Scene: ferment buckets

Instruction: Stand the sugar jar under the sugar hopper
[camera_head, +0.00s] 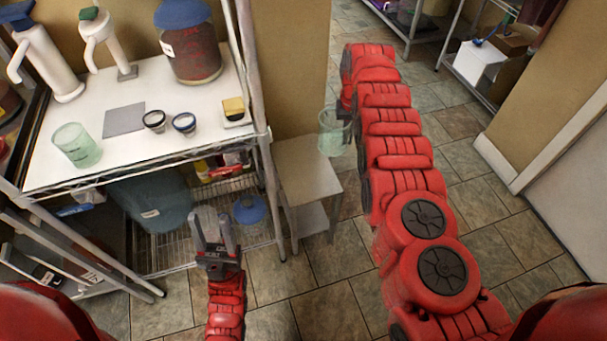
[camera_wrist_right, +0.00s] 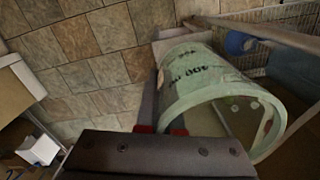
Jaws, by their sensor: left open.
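A pale green see-through jar (camera_head: 332,141) is at my right gripper (camera_head: 347,100), near the right edge of a small stool top. In the right wrist view the jar (camera_wrist_right: 205,82) lies tilted against the fingers, with dark markings on its wall. The right gripper seems shut on its wall; the fingertips are partly hidden. A similar green jar (camera_head: 77,146) stands on the white counter. Two white dispensers, one blue-topped (camera_head: 45,65) and one green-topped (camera_head: 104,42), stand behind; which is the sugar hopper I cannot tell. My left gripper (camera_head: 214,228) is open and empty before the rack.
The white counter (camera_head: 95,178) also holds a grey square mat (camera_head: 124,119), two small cups (camera_head: 154,121), a sponge on a dish (camera_head: 234,110) and a large blue-lidded jar (camera_head: 190,55). The stool (camera_head: 302,160) stands right of the rack. Tiled floor is open in front.

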